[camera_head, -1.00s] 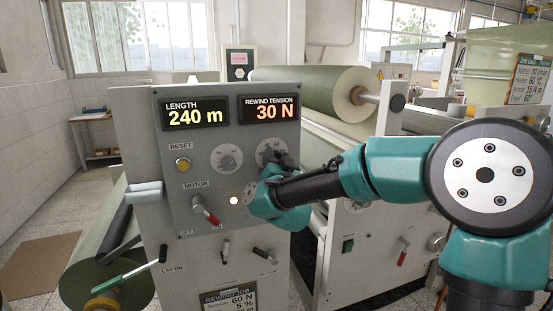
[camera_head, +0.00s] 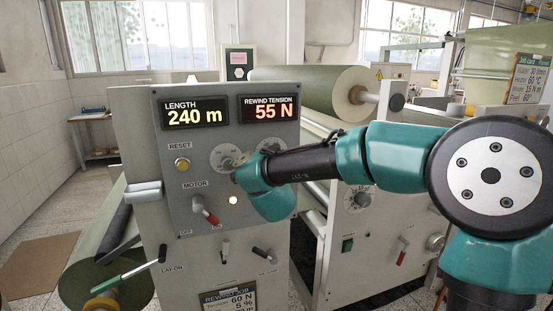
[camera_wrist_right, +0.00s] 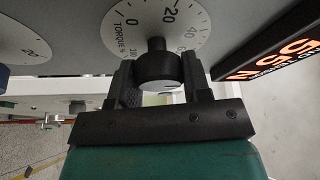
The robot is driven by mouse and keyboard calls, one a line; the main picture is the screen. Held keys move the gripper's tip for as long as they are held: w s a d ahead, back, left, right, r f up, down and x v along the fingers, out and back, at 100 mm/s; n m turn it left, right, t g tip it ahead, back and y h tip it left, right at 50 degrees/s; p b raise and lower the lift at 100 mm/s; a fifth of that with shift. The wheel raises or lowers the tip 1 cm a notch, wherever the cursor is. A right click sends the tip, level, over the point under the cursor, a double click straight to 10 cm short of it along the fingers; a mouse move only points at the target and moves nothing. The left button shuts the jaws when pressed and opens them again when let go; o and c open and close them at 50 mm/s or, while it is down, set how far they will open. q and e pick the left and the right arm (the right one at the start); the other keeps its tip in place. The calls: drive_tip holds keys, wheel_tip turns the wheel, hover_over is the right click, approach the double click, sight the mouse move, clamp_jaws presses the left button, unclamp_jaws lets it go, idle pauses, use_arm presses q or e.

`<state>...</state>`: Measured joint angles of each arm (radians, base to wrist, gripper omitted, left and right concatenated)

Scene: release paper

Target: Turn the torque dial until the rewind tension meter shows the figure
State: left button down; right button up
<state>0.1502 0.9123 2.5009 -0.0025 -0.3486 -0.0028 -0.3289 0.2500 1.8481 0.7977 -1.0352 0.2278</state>
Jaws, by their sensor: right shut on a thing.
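The rewind tension meter (camera_head: 269,108) reads 55 N in orange on the grey panel. It shows partly, tilted, at the right of the right wrist view (camera_wrist_right: 283,52). The torque dial has a black knob (camera_wrist_right: 158,70) on a white scale plate (camera_wrist_right: 122,38), with 0, 20, 40 and 60 marks legible. My right gripper (camera_wrist_right: 158,85) is shut on the knob, one finger on each side. In the head view, my right arm hides the knob and most of the plate. My left gripper is not in view.
The length display (camera_head: 195,114) reads 240 m. A yellow reset button (camera_head: 182,165), a second dial (camera_head: 225,157), a red-handled motor switch (camera_head: 206,212) and lit lamp (camera_head: 233,200) are close by. Lay-on lever (camera_head: 139,270) is lower left.

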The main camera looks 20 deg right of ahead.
drive_tip(key=shift+m, duration=0.3)
drive_tip(key=o, duration=0.9)
drive_tip(key=shift+o, duration=0.2)
drive_tip(key=shift+s, duration=0.1)
drive_tip(key=v, duration=1.7)
drive_tip(key=shift+a, duration=0.1)
